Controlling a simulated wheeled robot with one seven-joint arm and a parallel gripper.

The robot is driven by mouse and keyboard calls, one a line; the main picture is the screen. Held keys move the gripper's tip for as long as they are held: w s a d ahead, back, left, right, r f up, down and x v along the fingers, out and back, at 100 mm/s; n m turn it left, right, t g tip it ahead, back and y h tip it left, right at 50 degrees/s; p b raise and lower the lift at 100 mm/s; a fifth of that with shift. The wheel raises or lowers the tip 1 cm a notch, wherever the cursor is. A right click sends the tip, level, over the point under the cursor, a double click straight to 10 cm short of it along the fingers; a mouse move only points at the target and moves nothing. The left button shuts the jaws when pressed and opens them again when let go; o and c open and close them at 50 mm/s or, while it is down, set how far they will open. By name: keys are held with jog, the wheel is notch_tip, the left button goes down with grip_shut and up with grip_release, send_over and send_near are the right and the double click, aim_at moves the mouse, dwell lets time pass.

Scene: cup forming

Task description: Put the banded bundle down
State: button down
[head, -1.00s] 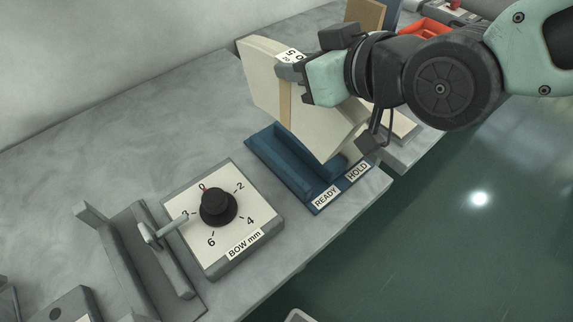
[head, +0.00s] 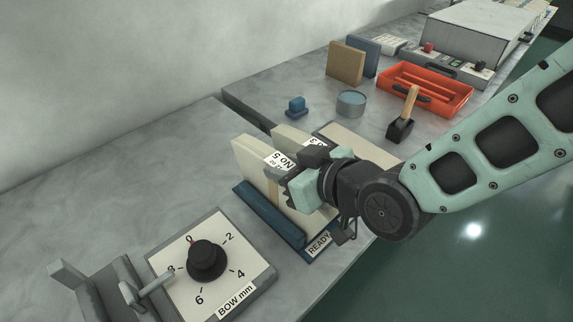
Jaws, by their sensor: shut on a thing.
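The banded bundle (head: 246,160) is a cream slab-shaped stack with a tan band and a white label reading No 5. My gripper (head: 292,185) is shut on its right part, by the label. The bundle stands nearly upright in the blue rack (head: 262,222), at the part marked READY (head: 319,244). Its lower edge is behind the rack's wall, so I cannot tell whether it rests on the rack's floor. A second cream piece (head: 288,134) with a partly hidden label shows just behind. My gripper hides much of the rack's right side.
A dial box (head: 238,252) marked BOW mm and a grey fixture (head: 118,285) stand at the lower left. The bench's left back is clear.

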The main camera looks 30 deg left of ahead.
jog(key=shift+f, duration=0.1)
jog(key=c, duration=1)
grip_release()
jog(key=shift+r, duration=0.2)
jog(key=v, duration=1.2)
jog(key=shift+b, duration=0.3)
jog(key=shift+f, duration=0.1)
